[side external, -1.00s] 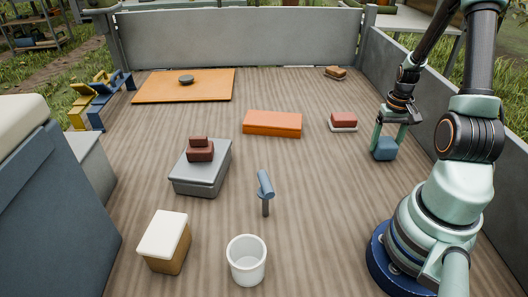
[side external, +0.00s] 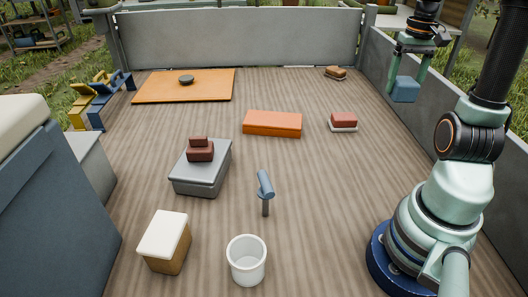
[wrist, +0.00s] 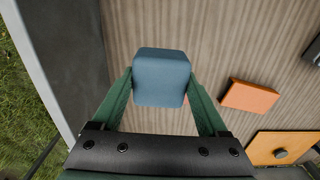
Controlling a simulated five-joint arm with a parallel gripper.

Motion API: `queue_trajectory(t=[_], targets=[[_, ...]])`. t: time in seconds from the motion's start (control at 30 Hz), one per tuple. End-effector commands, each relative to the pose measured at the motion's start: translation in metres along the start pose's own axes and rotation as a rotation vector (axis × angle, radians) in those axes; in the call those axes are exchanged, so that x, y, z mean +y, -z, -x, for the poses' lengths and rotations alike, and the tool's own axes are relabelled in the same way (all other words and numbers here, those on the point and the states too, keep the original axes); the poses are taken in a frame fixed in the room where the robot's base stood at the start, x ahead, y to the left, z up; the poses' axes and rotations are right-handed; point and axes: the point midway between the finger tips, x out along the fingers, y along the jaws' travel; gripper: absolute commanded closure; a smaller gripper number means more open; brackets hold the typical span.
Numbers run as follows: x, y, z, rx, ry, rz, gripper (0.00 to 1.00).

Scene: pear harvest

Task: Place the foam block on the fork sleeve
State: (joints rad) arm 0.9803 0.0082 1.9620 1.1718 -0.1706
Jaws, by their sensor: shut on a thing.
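My gripper (side external: 405,84) is shut on a blue-grey block with rounded edges (side external: 404,92), which I take to be the foam block. It hangs high above the deck near the right wall. In the wrist view the block (wrist: 161,76) sits between the two green fingers. A flat orange box (side external: 272,124) lies mid-deck, left of the gripper, and also shows in the wrist view (wrist: 249,96). It may be the fork sleeve, but I cannot tell for sure. Its visible top is bare.
A red-and-white block (side external: 343,122) lies right of the orange box. A grey case (side external: 203,177) carries brown blocks. A blue-headed tool (side external: 265,186), white cup (side external: 246,261), white-topped block (side external: 166,240) and orange board (side external: 160,88) stand around. The right wall (side external: 420,116) is close.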

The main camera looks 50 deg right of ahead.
Motion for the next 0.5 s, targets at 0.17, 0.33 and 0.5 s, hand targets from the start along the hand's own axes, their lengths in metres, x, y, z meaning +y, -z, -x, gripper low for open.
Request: queue_trajectory(t=[0.17,0.33,0.5], targets=[[-0.022,0.025,0.013,0.001,0.0,0.009,0.77],[-0.068,0.065,0.026,0.001,0.0,0.018,0.77],[-0.126,0.097,0.036,-0.001,0.0,0.023,0.77]])
